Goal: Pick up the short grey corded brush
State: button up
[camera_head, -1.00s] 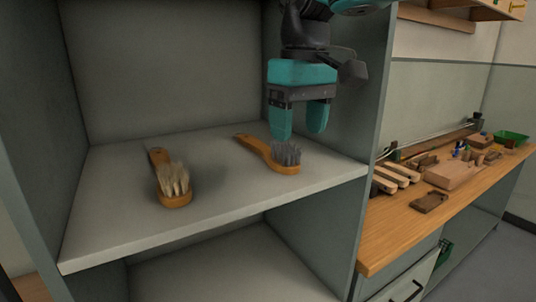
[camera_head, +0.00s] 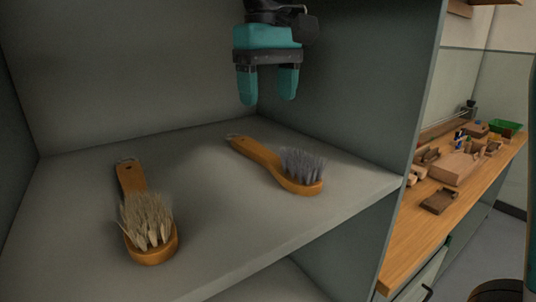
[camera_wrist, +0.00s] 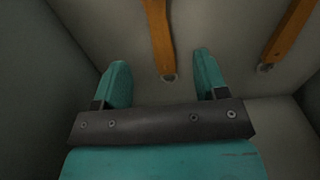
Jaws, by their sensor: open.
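The grey-bristled brush (camera_head: 283,168) lies on the shelf at the right, its orange wooden handle pointing to the back left with a small loop at the end. My gripper (camera_head: 267,93) is open and empty, above and behind this brush's handle, apart from it. In the wrist view, the open fingers (camera_wrist: 161,68) lie either side of a handle end with a loop, seemingly the grey brush's handle (camera_wrist: 159,35); its bristles are out of that view.
A second brush (camera_head: 147,220) with beige bristles lies on the shelf (camera_head: 225,225) to the left. Cabinet walls enclose the shelf at the back and sides. A wooden workbench (camera_head: 420,225) with blocks and a green tray (camera_head: 507,126) stands outside at the right.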

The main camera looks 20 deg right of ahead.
send_over(273, 158)
jog(key=f, duration=0.6)
jog(key=shift+w, duration=0.35)
jog(key=f, duration=0.5)
jog(key=shift+s+b, duration=0.35)
jog(key=shift+s, duration=0.05)
jog(key=shift+c, duration=0.4)
jog(key=c, duration=0.9)
